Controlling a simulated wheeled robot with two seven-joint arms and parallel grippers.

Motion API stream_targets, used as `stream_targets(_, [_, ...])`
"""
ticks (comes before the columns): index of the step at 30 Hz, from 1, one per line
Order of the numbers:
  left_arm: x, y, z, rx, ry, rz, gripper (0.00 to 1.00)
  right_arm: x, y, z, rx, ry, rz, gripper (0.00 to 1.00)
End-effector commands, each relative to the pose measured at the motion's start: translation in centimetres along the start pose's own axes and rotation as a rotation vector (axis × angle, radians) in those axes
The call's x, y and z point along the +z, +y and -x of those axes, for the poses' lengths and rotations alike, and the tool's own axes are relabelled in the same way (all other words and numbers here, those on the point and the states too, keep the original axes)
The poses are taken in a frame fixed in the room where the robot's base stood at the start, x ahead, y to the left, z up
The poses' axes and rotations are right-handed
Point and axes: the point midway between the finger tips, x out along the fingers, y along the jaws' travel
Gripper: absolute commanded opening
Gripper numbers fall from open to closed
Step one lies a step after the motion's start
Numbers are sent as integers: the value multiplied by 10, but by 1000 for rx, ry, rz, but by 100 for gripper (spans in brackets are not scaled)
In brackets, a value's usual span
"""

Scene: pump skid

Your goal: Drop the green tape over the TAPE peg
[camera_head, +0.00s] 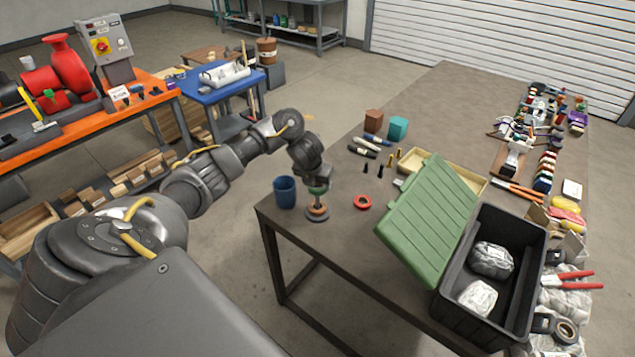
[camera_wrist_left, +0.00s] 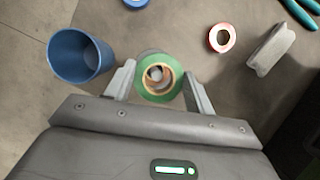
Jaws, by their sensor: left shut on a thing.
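My left gripper (camera_head: 317,183) is shut on the green tape (camera_head: 318,190) and holds it above the peg stand (camera_head: 317,216) near the table's front left corner. An orange-tan ring sits low on this stand. In the left wrist view the green tape (camera_wrist_left: 147,90) lies flat between the two fingers (camera_wrist_left: 159,76), its hole facing the camera. Something round and greyish shows through the hole, roughly centred. The tape hides most of the stand there, and I cannot read a TAPE label. My right gripper is not in view.
A blue cup (camera_head: 285,192) stands close on the left of the stand; it also shows in the left wrist view (camera_wrist_left: 76,56). A red tape ring (camera_head: 363,202) lies to the right. Farther right are a green lid (camera_head: 430,208) and a black crate (camera_head: 541,262).

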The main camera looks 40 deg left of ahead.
Motion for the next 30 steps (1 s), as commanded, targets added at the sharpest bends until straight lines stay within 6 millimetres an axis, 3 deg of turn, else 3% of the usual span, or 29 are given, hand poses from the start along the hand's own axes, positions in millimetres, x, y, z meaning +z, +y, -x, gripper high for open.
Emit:
stream_targets(28, [-2, 0, -5, 0, 0, 0, 36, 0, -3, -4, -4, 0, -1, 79])
stream_targets(29, [-2, 0, -5, 0, 0, 0, 56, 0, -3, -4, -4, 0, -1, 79])
stream_targets(30, [-2, 0, -5, 0, 0, 0, 62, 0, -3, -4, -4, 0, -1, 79])
